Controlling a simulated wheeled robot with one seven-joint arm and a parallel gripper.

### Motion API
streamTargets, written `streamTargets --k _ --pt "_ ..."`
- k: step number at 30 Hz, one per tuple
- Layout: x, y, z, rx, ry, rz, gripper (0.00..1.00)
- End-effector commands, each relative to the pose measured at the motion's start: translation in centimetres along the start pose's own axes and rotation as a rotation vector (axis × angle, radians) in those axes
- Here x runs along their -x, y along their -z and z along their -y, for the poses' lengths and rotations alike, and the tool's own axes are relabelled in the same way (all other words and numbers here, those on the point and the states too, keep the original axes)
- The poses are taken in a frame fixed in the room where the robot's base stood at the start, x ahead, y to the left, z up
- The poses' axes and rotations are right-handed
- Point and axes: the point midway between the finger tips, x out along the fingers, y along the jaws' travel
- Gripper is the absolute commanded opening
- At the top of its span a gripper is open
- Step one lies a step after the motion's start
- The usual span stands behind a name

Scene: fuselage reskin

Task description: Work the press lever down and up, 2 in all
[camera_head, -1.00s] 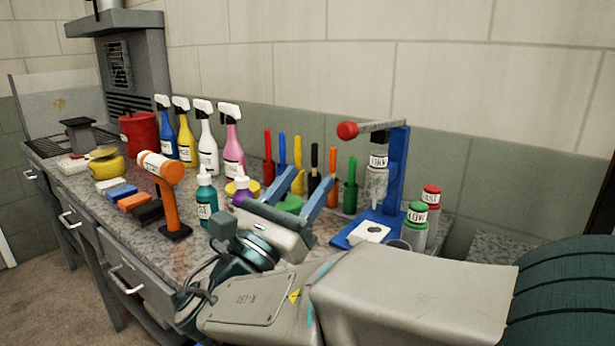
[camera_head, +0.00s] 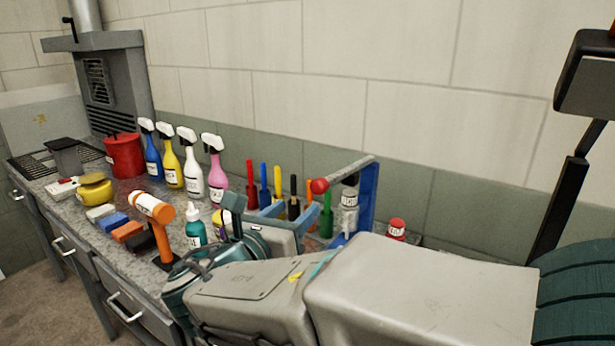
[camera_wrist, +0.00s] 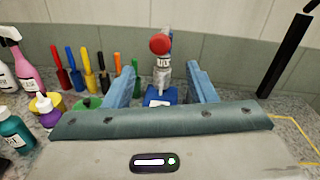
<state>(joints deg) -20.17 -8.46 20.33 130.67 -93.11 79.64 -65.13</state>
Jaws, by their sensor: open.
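The press has a blue upright (camera_head: 368,197) at the back of the bench. Its grey lever (camera_head: 345,171) ends in a red knob (camera_head: 319,186), tilted somewhat down toward the knob in the head view. In the wrist view the red knob (camera_wrist: 160,43) sits above the press's grey labelled cylinder (camera_wrist: 163,77) and blue base (camera_wrist: 166,96). My gripper (camera_head: 290,212) is open and empty, its blue fingers pointing at the press. In the wrist view the knob appears centred between and just above the fingertips (camera_wrist: 160,72); no contact shows. My arm hides most of the press base in the head view.
Several coloured-handled tools (camera_head: 278,200) stand left of the press. A red-capped bottle (camera_head: 397,228) is right of the press. A black post (camera_head: 556,200) rises at right.

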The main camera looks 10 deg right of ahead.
Motion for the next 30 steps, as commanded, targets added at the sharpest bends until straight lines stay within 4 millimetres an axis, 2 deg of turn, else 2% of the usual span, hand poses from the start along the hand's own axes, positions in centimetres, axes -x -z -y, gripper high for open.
streamTargets --k 9,15,21,30 --pt "-6.7 -0.1 0.1 0.001 0.005 0.0 0.51" --pt "-10.3 -0.1 0.1 0.0 0.004 0.0 0.51" --pt "-12.2 -0.1 0.1 -0.001 0.003 0.001 0.51" --pt "-12.5 0.0 0.1 -0.001 0.001 0.002 0.51"
